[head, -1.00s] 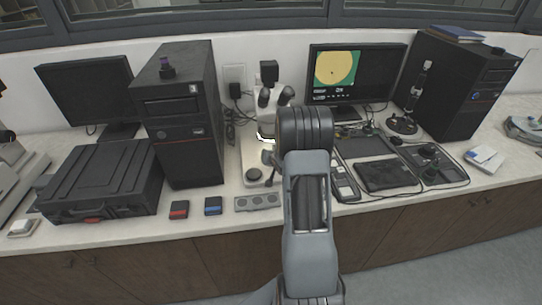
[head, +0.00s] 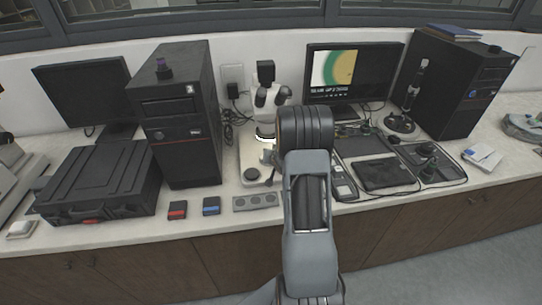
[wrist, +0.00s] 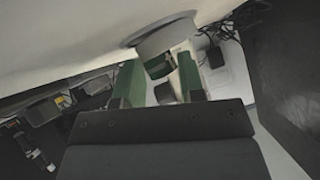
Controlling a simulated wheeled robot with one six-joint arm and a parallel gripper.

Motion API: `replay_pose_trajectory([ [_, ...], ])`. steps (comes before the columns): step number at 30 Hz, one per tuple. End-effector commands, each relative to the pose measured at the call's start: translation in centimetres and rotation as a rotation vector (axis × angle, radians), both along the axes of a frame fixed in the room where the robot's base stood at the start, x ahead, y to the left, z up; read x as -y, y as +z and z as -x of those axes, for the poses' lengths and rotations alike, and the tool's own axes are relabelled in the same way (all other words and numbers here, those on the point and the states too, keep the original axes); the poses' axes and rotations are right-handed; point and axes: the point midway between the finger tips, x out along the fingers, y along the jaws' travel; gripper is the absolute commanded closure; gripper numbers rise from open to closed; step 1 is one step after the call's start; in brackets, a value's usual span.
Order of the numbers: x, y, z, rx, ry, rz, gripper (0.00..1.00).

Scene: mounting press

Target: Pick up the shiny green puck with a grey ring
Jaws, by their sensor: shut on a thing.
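My gripper (wrist: 160,62) points away from the wrist camera, with a green-faced finger on each side. It is shut on a small dark green piece (wrist: 158,66) with a grey edge, seen between the fingertips; this looks like the green puck. A wide grey round part is just beyond it, and I cannot tell whether the two touch. In the head view my arm hides the gripper and the puck. The white microscope (head: 250,165) stands just left of my arm.
A grey plate with round hollows (head: 256,202) lies at the front edge, beside a blue box (head: 211,206) and a red box (head: 177,210). A black case (head: 95,180) and a computer tower (head: 180,115) stand left. Dark trays (head: 385,175) lie right. The monitor (head: 350,73) stands behind.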

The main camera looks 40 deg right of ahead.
Motion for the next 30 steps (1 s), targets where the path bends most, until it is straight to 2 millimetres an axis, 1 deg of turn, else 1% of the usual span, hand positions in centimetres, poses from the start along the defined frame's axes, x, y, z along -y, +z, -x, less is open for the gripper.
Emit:
replay_pose_trajectory([
  [1,-0.8,-0.1,-0.4,0.003,0.020,0.000,0.97],
  [7,-0.9,-0.1,-0.4,0.003,0.022,0.000,0.97],
  [11,-0.9,0.3,-0.5,0.005,0.023,0.002,0.98],
  [14,-1.1,0.4,0.3,0.004,0.021,0.000,0.98],
  [17,-1.4,0.4,1.6,0.004,0.019,0.000,0.99],
  [20,-1.7,0.4,3.5,0.004,0.013,0.000,0.99],
  [24,-2.2,0.4,6.8,0.002,0.003,0.000,1.00],
  [30,-3.6,0.4,11.1,0.001,0.001,0.000,1.00],
])
